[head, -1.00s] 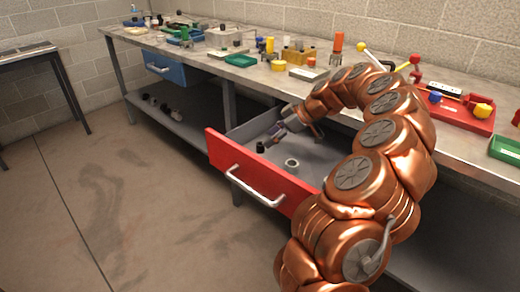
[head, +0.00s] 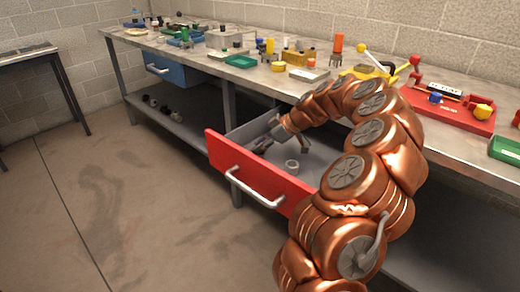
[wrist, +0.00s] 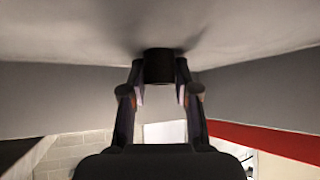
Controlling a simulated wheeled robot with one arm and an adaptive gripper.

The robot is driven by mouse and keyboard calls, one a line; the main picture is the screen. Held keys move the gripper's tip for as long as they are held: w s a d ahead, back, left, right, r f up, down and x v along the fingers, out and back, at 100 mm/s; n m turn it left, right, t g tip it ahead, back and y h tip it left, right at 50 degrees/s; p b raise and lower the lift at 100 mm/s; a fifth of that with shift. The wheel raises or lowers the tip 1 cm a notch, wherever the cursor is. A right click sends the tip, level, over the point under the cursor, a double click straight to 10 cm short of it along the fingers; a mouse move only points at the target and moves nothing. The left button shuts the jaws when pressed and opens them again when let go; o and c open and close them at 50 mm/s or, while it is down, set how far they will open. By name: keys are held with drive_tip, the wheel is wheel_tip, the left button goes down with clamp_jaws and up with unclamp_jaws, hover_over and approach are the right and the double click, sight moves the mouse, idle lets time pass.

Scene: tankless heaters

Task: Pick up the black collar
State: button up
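The black collar (wrist: 158,66) stands on the floor of the open red-fronted drawer (head: 258,175), in the upper middle of the wrist view. In the head view I cannot tell it apart from the dark fingers. My gripper (head: 262,148) reaches down into the drawer. In the wrist view my gripper (wrist: 160,74) has one finger on each side of the collar, with the tips close to its sides. The fingers are apart, and I see no clear grip on it.
A grey ring-shaped part (head: 292,166) stands in the drawer to the right of my gripper. Grey drawer walls surround both. The workbench (head: 300,85) above holds several trays and parts, including a red tray (head: 450,112). A blue drawer (head: 165,68) is further left.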

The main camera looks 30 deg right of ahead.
clamp_jaws()
drive_tip(key=shift+r, duration=0.1)
